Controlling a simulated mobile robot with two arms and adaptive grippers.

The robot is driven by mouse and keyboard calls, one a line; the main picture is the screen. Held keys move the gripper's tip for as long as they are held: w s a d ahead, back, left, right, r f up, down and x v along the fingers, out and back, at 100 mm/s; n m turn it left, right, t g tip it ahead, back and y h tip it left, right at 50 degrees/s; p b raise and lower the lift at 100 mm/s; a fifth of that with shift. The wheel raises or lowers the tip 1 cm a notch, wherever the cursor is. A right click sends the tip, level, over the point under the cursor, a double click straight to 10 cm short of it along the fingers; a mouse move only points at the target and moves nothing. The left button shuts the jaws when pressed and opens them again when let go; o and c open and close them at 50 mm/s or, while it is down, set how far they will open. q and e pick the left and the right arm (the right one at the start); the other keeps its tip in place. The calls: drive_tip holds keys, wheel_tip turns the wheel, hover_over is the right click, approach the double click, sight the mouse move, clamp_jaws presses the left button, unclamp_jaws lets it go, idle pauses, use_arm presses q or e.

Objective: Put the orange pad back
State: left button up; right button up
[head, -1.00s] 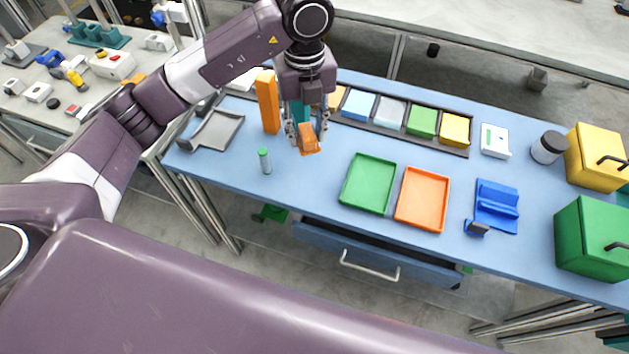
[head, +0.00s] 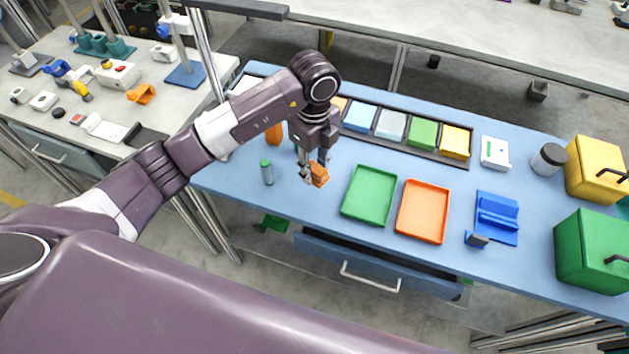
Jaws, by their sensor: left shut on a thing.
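My left gripper (head: 314,170) is shut on a small orange pad (head: 320,175), which is tilted between its fingertips. It is over the blue table, left of the green tray (head: 369,196). Whether the pad touches the table is hard to tell. A long dark rack (head: 467,163) at the back of the table holds a row of pads: blue (head: 359,115), pale grey (head: 391,125), green (head: 423,133) and yellow (head: 455,142). A light orange piece (head: 341,103) shows at its left end, partly hidden by my arm. My right gripper is not in view.
An orange tray (head: 423,211) lies right of the green one. A green-capped tube (head: 266,172) stands left of the gripper; an orange block (head: 273,134) is partly behind my arm. A blue stand (head: 496,217) and green box (head: 594,252) are at right. The drawer (head: 345,262) is partly open.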

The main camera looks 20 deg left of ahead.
sight(314, 166)
use_arm(q)
wheel_tip(314, 166, down, 7)
drive_tip(key=shift+r+p, duration=0.2)
drive_tip(key=shift+p, duration=0.3)
drive_tip(key=shift+f, duration=0.4)
drive_tip(key=shift+f, duration=0.1)
drive_tip(key=o, duration=1)
drive_tip(key=shift+r, duration=0.3)
wheel_tip(314, 166, up, 12)
drive_tip(key=shift+f+b, duration=0.15)
drive_tip(key=shift+b, duration=0.9)
